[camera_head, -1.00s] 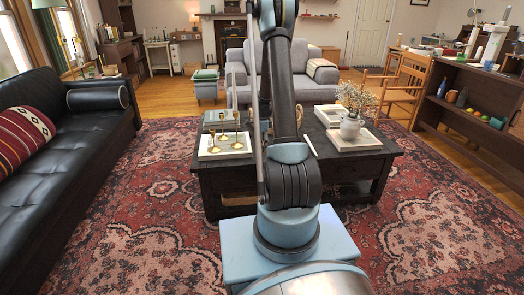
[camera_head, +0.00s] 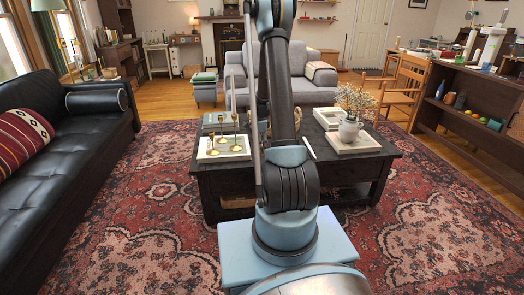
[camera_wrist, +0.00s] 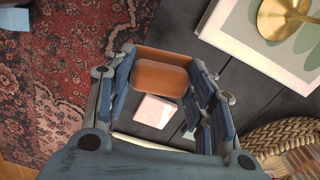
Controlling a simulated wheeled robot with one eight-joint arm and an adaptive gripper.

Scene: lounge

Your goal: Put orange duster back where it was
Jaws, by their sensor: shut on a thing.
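The orange duster (camera_wrist: 160,77) is between the fingers of my gripper (camera_wrist: 163,80) in the wrist view. My gripper is shut on it, with a blue-grey finger on each side. The dark coffee table (camera_wrist: 228,85) lies below, and the gripper is over its edge area, with the red rug to the left. The height above the table is hard to tell. In the head view the coffee table (camera_head: 205,181) stands ahead of me. My arm covers its middle, and neither gripper nor duster can be made out there.
A small pale block (camera_wrist: 154,111) shows beneath the gripper. A white tray (camera_wrist: 232,38) with a brass piece (camera_wrist: 283,18) and a woven basket (camera_wrist: 265,138) are close by. A vase (camera_head: 349,130) stands on the table's right. A black sofa (camera_head: 70,150) is left, a shelf (camera_head: 465,85) right.

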